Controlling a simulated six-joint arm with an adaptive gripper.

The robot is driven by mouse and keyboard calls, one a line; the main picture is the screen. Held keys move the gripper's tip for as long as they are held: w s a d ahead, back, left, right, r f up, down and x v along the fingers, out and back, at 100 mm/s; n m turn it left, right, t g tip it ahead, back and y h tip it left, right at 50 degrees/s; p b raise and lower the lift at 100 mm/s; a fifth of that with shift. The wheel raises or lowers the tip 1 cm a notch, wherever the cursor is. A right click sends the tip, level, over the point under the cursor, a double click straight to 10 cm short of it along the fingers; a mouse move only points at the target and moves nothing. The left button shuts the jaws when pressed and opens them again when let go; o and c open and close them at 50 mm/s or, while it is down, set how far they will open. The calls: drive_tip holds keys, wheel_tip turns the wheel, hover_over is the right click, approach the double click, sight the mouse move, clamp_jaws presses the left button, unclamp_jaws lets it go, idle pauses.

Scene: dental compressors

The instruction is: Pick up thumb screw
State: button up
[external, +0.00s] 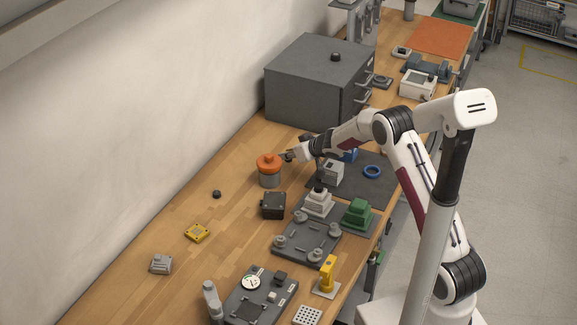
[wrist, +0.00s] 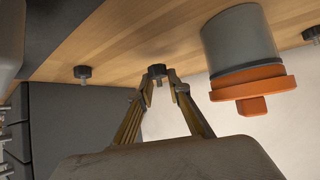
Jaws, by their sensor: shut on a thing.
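In the wrist view my gripper (wrist: 158,84) has its two fingers drawn in at a small dark thumb screw (wrist: 157,71) with a round head. The fingers are shut on it. In the external view my gripper (external: 287,155) is beside the grey jar with an orange lid (external: 268,168); the held screw is too small to tell there. A second dark knob (wrist: 83,73) with a short stem stands on the wood near the grey cabinet in the wrist view. Another small dark knob (external: 216,194) lies on the bench left of the jar.
The large grey cabinet (external: 312,85) stands behind my gripper, with a dark knob on top. A black box (external: 273,205), a grey plate with pegs (external: 300,242) and white and green stepped blocks stand nearer the front.

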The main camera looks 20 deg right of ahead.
drive_tip(key=shift+r, duration=3.55)
drive_tip(key=shift+r, duration=0.25)
drive_tip(key=shift+r, duration=3.2)
drive_tip(key=n+g+y, duration=0.6)
drive_tip(key=n+g, duration=0.1)
drive_tip(key=n, duration=0.3)
hover_over(197, 231)
wheel_tip(197, 231, down, 4)
drive_tip(key=shift+f, duration=0.45)
drive_tip(key=shift+f, duration=0.15)
drive_tip(key=shift+f, duration=3)
